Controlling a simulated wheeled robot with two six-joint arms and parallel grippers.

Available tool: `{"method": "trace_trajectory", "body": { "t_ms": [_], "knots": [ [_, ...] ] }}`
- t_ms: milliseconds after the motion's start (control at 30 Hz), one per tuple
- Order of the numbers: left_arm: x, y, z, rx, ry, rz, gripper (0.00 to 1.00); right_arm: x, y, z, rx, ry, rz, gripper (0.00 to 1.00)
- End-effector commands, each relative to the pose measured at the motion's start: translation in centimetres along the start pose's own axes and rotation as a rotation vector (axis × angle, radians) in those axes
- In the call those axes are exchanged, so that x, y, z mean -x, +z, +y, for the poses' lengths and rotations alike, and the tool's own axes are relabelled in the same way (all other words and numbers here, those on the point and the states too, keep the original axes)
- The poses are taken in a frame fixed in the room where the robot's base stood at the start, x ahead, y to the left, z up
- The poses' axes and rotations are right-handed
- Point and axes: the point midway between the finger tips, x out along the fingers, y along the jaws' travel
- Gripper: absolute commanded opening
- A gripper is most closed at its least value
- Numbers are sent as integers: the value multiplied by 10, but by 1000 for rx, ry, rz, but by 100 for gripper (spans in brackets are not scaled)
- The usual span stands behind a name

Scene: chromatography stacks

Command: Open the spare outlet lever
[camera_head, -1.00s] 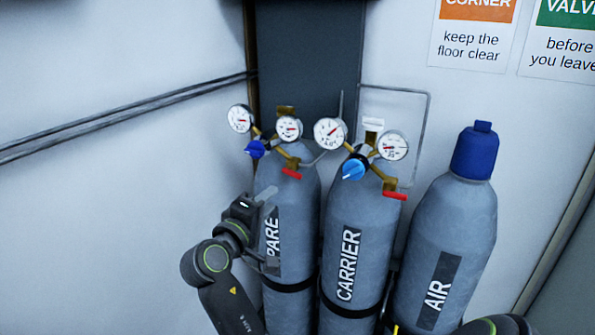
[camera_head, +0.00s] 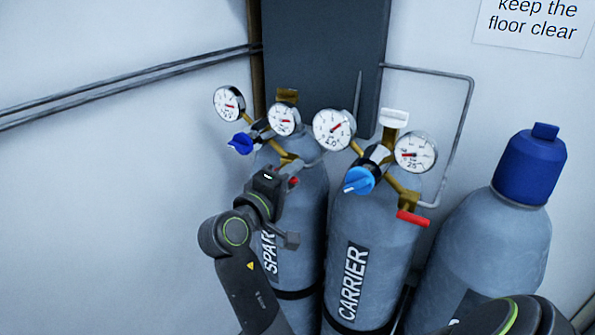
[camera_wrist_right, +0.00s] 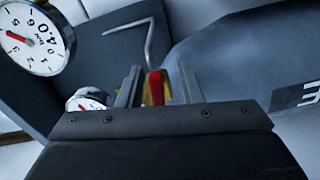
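The spare outlet lever is a small red handle (camera_head: 293,181) on the brass outlet of the SPARE cylinder (camera_head: 310,220), partly hidden by my gripper. My right gripper (camera_head: 290,171) is at this lever in the head view. In the right wrist view the red lever (camera_wrist_right: 155,87) stands between the two grey fingers (camera_wrist_right: 158,88), with a visible gap to each side. The gripper is open, and contact with the lever is not visible. My left gripper is not in view.
The CARRIER cylinder (camera_head: 375,245) stands close on the right with its own red lever (camera_head: 413,218) and light-blue knob (camera_head: 359,181). Pressure gauges (camera_head: 284,121) and a dark-blue knob (camera_head: 241,143) sit above the spare lever. A blue-capped cylinder (camera_head: 490,250) is further right.

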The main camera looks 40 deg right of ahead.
Motion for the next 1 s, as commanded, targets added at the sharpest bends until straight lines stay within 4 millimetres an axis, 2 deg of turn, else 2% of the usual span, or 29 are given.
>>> {"method": "trace_trajectory", "body": {
  "t_ms": [233,500,733,1000],
  "knots": [
    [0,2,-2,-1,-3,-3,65,0,0,0,0,0,0,33],
    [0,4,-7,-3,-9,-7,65,0,0,0,0,0,0,0],
    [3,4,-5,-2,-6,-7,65,0,0,2,10,1,0,0],
    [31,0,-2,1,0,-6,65,0,-1,9,149,0,-1,0]
  ]
}}
